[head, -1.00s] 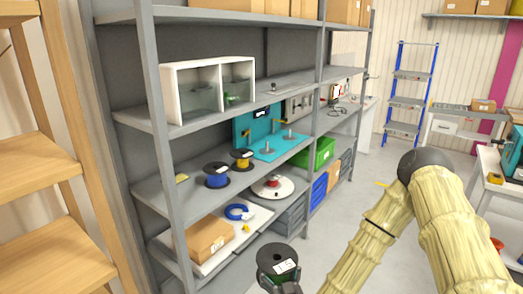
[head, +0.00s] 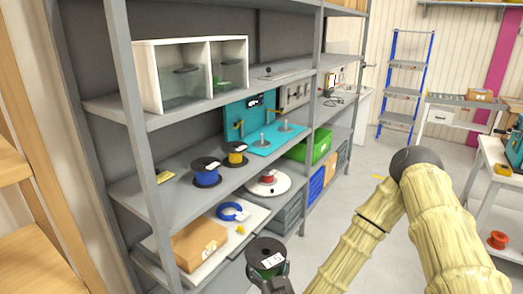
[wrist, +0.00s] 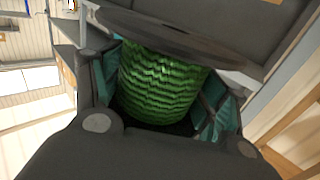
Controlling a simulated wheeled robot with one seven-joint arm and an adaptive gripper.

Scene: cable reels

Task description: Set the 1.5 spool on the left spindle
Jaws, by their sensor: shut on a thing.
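My gripper (head: 268,283) is shut on a spool with green wire (wrist: 160,85) and dark flanges. In the head view the spool (head: 266,252) shows a white label on its top flange, too small to read. It is held in front of the shelf, low and apart from it. The teal spindle stand (head: 238,112) is on the middle shelf. Its left spindle (head: 262,141) and right spindle (head: 284,125) are short grey upright posts, both bare.
A blue spool (head: 206,177) and a yellow spool (head: 236,158) stand left of the stand. A red spool on a white disc (head: 281,187), a blue coil (head: 230,211) and a cardboard box (head: 200,245) sit lower. A shelf upright (head: 315,118) stands right of the stand.

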